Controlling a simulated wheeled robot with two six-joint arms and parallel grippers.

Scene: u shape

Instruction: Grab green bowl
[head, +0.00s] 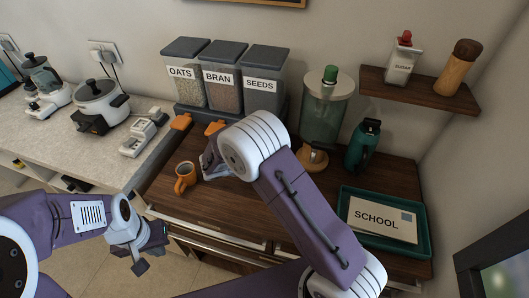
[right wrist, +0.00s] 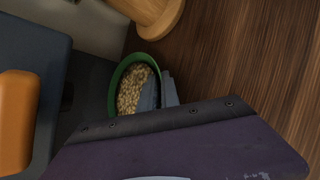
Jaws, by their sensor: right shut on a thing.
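The green bowl (right wrist: 117,80) shows in the right wrist view, filled with pale grain or flakes. My right gripper (right wrist: 162,92) is shut on the bowl's near rim, with one finger inside the bowl over the grain and the other outside. In the head view the bowl is hidden behind my right forearm and wrist, and part of my right gripper (head: 211,160) shows beside an orange mug (head: 186,176). My left gripper (head: 153,252) is open and empty, low in front of the counter, away from the bowl.
Dispensers labelled OATS (head: 185,88), BRAN (head: 221,92) and SEEDS (head: 262,98) stand at the back. A blender-like jar (head: 323,115), a teal bottle (head: 362,148) and a teal tray (head: 345,222) are to the right. Bare wood (head: 222,208) lies in front of the mug.

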